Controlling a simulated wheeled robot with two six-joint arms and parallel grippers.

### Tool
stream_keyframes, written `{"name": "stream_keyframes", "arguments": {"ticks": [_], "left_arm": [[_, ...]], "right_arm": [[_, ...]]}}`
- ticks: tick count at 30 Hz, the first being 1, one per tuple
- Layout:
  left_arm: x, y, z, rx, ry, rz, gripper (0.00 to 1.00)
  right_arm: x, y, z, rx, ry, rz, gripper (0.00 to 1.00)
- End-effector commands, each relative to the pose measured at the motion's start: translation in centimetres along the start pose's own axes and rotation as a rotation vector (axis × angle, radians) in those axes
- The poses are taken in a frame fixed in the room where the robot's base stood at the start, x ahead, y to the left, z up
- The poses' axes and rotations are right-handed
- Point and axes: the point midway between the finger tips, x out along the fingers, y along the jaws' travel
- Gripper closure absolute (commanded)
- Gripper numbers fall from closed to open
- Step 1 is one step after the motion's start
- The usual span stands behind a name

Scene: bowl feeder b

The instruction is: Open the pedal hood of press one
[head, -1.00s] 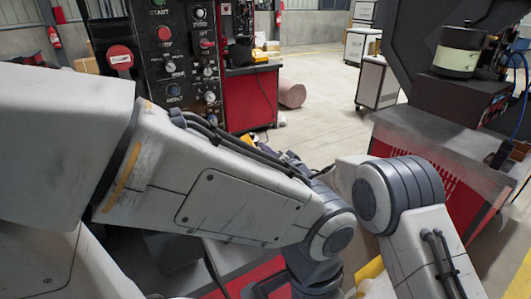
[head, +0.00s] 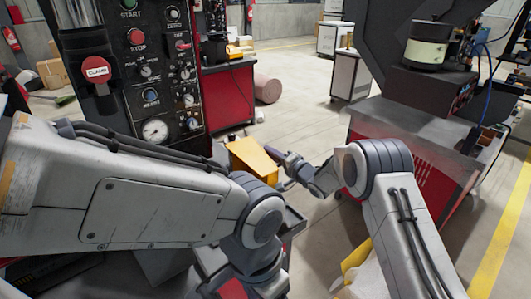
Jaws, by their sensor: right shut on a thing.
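A yellow box-like hood (head: 252,161) shows at the foot of the black control panel (head: 165,75), above my left arm. It looks tilted, and its lower part is hidden by my left arm. My right gripper (head: 278,155) reaches in from the right at the hood's right edge. It is small and dark, and it is shut on the hood's edge. The pedal under the hood cannot be seen. My left arm crosses the lower left and bends down in the middle; its gripper does not show.
A machine with a grey top (head: 415,135) stands at the right. A red cabinet (head: 229,95) and a pink roll (head: 267,89) stand behind. Another yellow item (head: 357,256) lies low in the middle, partly hidden by my right arm. Open floor lies at the back centre.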

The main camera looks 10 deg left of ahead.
Motion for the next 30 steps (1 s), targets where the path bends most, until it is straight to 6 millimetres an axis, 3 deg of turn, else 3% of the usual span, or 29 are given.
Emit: {"name": "stream_keyframes", "arguments": {"ticks": [9, 10, 11, 23, 30], "left_arm": [[0.1, 0.0, 0.0, 0.0, 0.0, 0.0, 0.29], [0.1, 0.0, 0.0, 0.0, 0.0, 0.0, 0.29], [0.1, 0.0, 0.0, 0.0, 0.0, 0.0, 0.29], [0.1, 0.0, 0.0, 0.0, 0.0, 0.0, 0.29], [0.6, 0.0, 0.0, 0.0, 0.0, 0.0, 0.29]], "right_arm": [[0.0, 0.6, 0.6, -0.003, -0.011, 0.013, 1.0], [0.0, 0.6, 0.6, -0.002, -0.011, 0.013, 0.66], [0.0, 0.6, 0.6, -0.002, -0.011, 0.012, 0.55], [-0.3, 0.2, 0.1, -0.002, -0.003, 0.004, 0.55], [-3.5, 0.3, 0.1, 0.0, -0.002, 0.006, 0.55]]}}
